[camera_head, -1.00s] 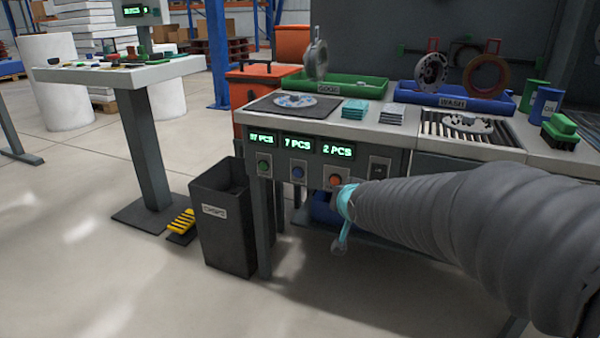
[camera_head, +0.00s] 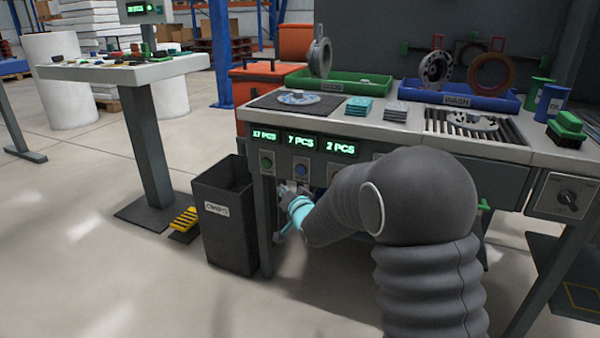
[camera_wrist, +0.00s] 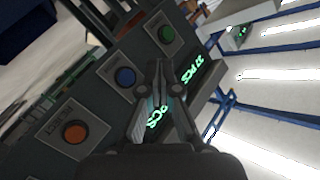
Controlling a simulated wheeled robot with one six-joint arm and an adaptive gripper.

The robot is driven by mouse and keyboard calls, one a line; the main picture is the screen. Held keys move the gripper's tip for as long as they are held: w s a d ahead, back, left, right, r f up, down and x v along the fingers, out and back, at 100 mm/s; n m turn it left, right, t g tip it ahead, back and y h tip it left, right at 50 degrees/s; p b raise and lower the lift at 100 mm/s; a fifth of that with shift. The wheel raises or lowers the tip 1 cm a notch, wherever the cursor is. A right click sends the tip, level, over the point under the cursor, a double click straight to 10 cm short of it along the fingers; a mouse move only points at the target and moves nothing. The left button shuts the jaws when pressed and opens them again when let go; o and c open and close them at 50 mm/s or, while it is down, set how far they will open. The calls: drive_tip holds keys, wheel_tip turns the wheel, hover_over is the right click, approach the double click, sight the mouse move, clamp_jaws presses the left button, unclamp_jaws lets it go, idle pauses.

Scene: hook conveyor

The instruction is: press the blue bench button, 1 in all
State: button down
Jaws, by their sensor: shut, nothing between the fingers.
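The blue bench button (camera_head: 301,171) sits on the bench's front panel, under the display reading 7 PCS (camera_head: 300,141). In the wrist view the blue button (camera_wrist: 125,76) is just left of my gripper's fingers, with a gap in the picture. My gripper (camera_wrist: 157,66) is shut and empty, its fingers pointing towards the panel. In the head view my gripper (camera_head: 288,192) is small and unclear, just below the blue button. I cannot tell whether it touches the panel.
A dark bin (camera_head: 226,225) stands left of the bench. A rotary switch box (camera_head: 567,196) is at the bench's right. Open floor lies in front.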

sight(300, 170)
drive_tip(key=shift+w+d+p, duration=0.5)
drive_tip(key=shift+w+p, duration=0.1)
drive_tip(key=shift+w, duration=0.8)
drive_tip(key=shift+w+d+p, duration=0.55)
drive_tip(key=shift+w, duration=0.8)
drive_tip(key=shift+w+d+p, duration=0.5)
drive_tip(key=shift+w+p, duration=0.1)
drive_tip(key=shift+w, duration=0.8)
drive_tip(key=shift+w, duration=0.15)
drive_tip(key=shift+w+d, duration=0.1)
drive_tip(key=shift+w, duration=0.1)
drive_tip(key=shift+w+d, duration=0.15)
drive_tip(key=shift+w, duration=0.25)
drive_tip(key=shift+s, duration=0.15)
drive_tip(key=shift+s+a+b, duration=0.25)
drive_tip(key=shift+s+b, duration=0.35)
drive_tip(key=shift+s, duration=0.05)
